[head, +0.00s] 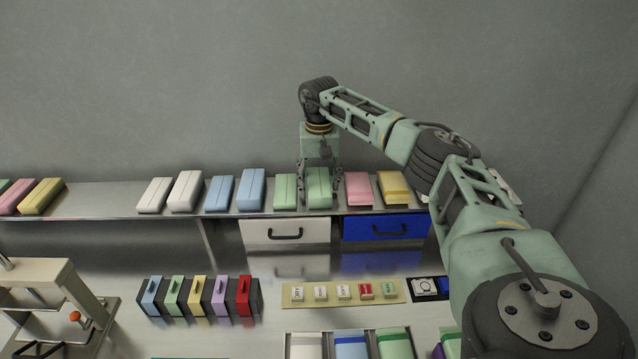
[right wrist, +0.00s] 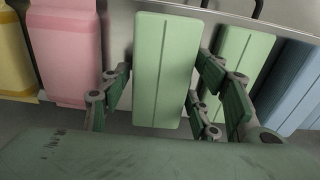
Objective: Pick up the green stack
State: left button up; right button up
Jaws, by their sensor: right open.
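Two light green stacks stand side by side on the back shelf, a left one (head: 286,193) and a right one (head: 319,190). My right gripper (head: 319,183) is open, pointing down at the right green stack, with fingers on both sides of it. In the right wrist view this green stack (right wrist: 165,70) lies between the open fingers (right wrist: 164,85). Gaps show beside it, and I cannot tell whether any finger touches it. The other green stack (right wrist: 241,60) is partly hidden behind the fingers on the right. My left gripper is not in view.
A pink stack (head: 359,189) and a yellow one (head: 394,188) stand right of the green pair. Blue (head: 251,190) and white stacks stand left. A white drawer (head: 285,232) and a blue drawer (head: 386,229) sit below the shelf. A labelled button panel (head: 292,298) lies lower down.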

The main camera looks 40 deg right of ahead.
aim_at(320, 181)
jog(key=shift+f, duration=0.25)
jog(key=c, duration=0.7)
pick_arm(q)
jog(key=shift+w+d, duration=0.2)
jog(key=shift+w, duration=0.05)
pick_arm(e)
jog(key=shift+c, duration=0.2)
jog(key=shift+r, duration=0.15)
jog(key=shift+r+b, duration=0.4)
jog(key=shift+r, duration=0.2)
notch_tip(320, 181, up, 3)
jog(key=shift+s+f+b, duration=0.1)
jog(key=shift+b, duration=0.45)
pick_arm(q)
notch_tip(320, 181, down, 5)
jog(key=b, duration=0.3)
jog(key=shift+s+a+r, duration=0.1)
pick_arm(e)
jog(key=s+a+r, duration=0.1)
jog(key=s+r, duration=0.5)
jog(key=s, duration=0.5)
jog(key=shift+s+a+r, duration=0.2)
jog(key=shift+a+r, duration=0.2)
